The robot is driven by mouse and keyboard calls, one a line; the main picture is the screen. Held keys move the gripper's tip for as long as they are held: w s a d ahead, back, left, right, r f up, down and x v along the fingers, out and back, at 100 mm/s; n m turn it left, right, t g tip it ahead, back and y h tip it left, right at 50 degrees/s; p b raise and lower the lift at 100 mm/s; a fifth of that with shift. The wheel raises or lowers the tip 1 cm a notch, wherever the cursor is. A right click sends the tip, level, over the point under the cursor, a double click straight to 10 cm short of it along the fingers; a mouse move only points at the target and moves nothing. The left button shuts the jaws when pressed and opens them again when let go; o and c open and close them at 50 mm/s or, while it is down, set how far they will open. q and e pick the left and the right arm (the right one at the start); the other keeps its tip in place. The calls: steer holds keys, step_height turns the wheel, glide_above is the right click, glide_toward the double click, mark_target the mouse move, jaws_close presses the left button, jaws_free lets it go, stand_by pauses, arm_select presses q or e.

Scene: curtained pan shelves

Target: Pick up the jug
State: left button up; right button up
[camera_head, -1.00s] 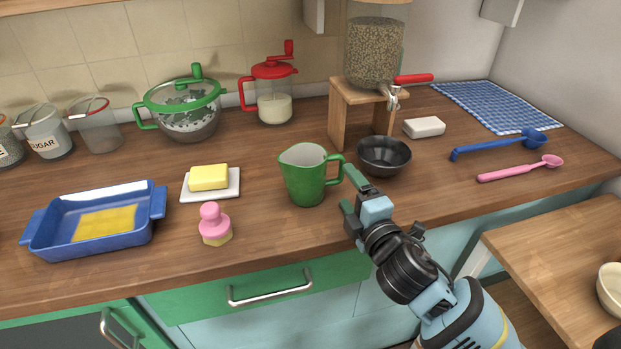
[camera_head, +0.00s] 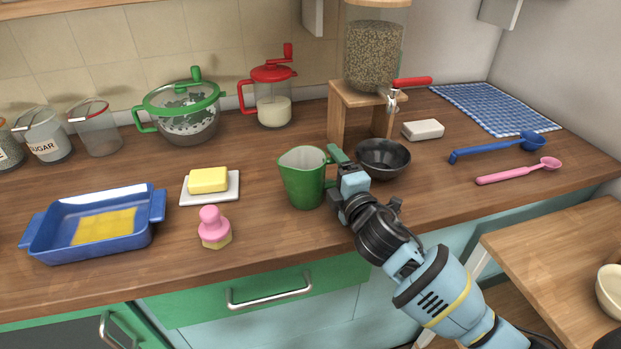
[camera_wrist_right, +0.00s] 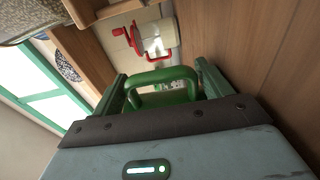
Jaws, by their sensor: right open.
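The green jug (camera_head: 302,180) stands upright on the wooden counter, with its handle side toward my right gripper (camera_head: 332,172). My right gripper is open and close against the handle side of the jug. In the right wrist view, the jug's green handle (camera_wrist_right: 160,77) lies between the two spread green fingers of the gripper (camera_wrist_right: 163,82). I cannot tell whether either finger touches the handle. The gripper hides most of the handle in the head view. My left gripper is not in view.
A black bowl (camera_head: 384,158) sits just right of the gripper, before the wooden dispenser stand (camera_head: 338,118). A pink-handled stamp (camera_head: 212,228) and butter on a white plate (camera_head: 234,190) lie left of the jug. Bare counter lies in front of the jug.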

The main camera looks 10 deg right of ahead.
steer(key=shift+c, duration=0.4)
steer(key=c, duration=1)
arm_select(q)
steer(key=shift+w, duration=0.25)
arm_select(e)
steer(key=shift+o, duration=0.2)
steer(key=shift+r, duration=0.15)
steer(key=shift+r, duration=0.2)
step_height(320, 180, up, 4)
steer(key=shift+f+p, duration=0.15)
steer(key=shift+p, duration=0.3)
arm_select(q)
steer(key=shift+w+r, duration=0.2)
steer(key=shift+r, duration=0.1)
arm_select(e)
steer(key=s+a, duration=1)
steer(key=s, duration=0.2)
steer(key=shift+a+r, duration=0.2)
steer(key=shift+r, duration=0.15)
